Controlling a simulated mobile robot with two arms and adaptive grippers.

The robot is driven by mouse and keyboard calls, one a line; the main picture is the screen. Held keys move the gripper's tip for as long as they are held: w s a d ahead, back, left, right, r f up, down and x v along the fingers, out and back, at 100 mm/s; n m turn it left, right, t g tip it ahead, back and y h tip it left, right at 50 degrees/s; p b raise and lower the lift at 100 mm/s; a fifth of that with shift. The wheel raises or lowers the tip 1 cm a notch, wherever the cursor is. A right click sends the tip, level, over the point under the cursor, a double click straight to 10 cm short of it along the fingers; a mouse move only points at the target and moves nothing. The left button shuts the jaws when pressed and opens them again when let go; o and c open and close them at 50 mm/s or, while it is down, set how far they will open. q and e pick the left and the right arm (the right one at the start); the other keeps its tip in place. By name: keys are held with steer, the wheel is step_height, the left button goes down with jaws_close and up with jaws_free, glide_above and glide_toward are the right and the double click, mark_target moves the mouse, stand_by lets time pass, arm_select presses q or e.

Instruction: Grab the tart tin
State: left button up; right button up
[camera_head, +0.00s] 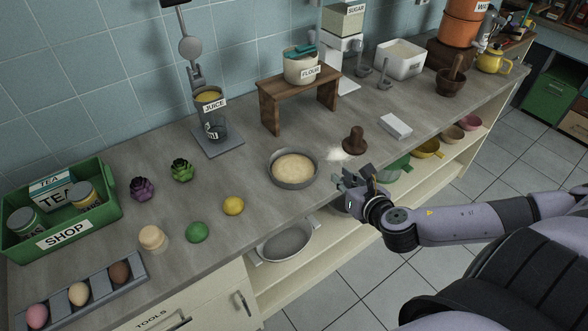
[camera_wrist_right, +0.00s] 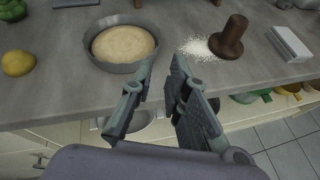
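The tart tin (camera_head: 294,184) is a round grey metal pan on the counter, with a pale dough-like filling. It also shows in the right wrist view (camera_wrist_right: 122,66), ahead and to the left of the fingers. My right gripper (camera_head: 345,180) is at the counter's front edge, to the right of the tin and apart from it. In the right wrist view its two fingers (camera_wrist_right: 162,85) are spread with nothing between them. My left gripper does not show in either view.
A brown wooden tool (camera_head: 354,141) stands beside spilled white powder, behind the gripper. A lemon (camera_head: 233,205) and a green ball (camera_head: 197,232) lie left of the tin. A wooden stand (camera_head: 300,95) is behind it. A lower shelf holds a grey pan (camera_head: 285,243).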

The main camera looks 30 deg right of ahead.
steer(key=p, duration=0.1)
glide_toward(317, 162)
steer(key=w, duration=0.2)
steer(key=w+d, duration=0.1)
steer(key=w, duration=0.1)
steer(key=shift+f, duration=0.1)
steer(key=shift+s+f+p+x, duration=0.1)
steer(key=shift+f+p+x, duration=0.1)
steer(key=shift+x, duration=0.8)
steer(key=shift+s+f+p+x, duration=0.1)
steer(key=shift+f+p+x, duration=0.15)
steer(key=shift+x, duration=0.8)
steer(key=shift+f+p+x, duration=0.15)
steer(key=shift+p+x, duration=0.05)
steer(key=shift+x, duration=0.8)
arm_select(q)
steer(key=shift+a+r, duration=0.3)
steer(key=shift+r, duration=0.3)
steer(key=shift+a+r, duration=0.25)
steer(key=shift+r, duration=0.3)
arm_select(e)
steer(key=shift+a, duration=0.15)
steer(key=shift+s, duration=0.1)
steer(key=shift+c, duration=0.5)
jaws_close()
